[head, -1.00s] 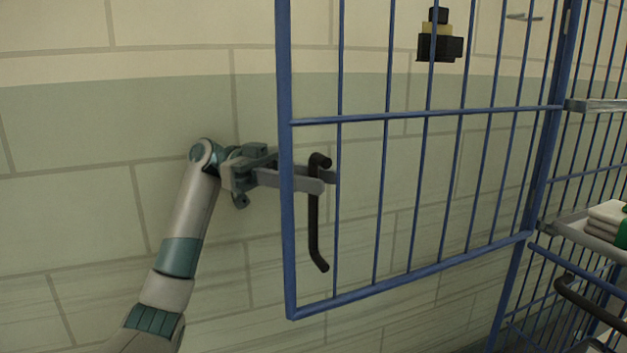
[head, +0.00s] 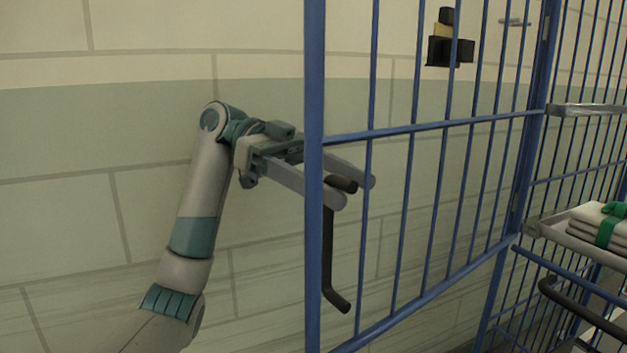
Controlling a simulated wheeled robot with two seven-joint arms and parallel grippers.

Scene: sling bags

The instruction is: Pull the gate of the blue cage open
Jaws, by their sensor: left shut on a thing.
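The blue cage gate (head: 425,130) is a barred panel that stands swung out from the cage, its hinge side at the blue corner post (head: 532,130) on the right. A black handle (head: 329,255) hangs upright on the gate near its free left edge. My left gripper (head: 355,190) reaches in from the left across the gate's edge bar, with its two grey fingers around the top of the handle, shut on it. The lower part of the handle hangs free below the fingers. The gate's bottom left corner is cut off by the frame. My right gripper is not in view.
The cage interior is at the right, with a grey shelf (head: 575,243) holding folded white items with a green band (head: 600,228). A black bar (head: 585,310) is below it. A black and yellow fixture (head: 450,45) is on the tiled wall behind the gate.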

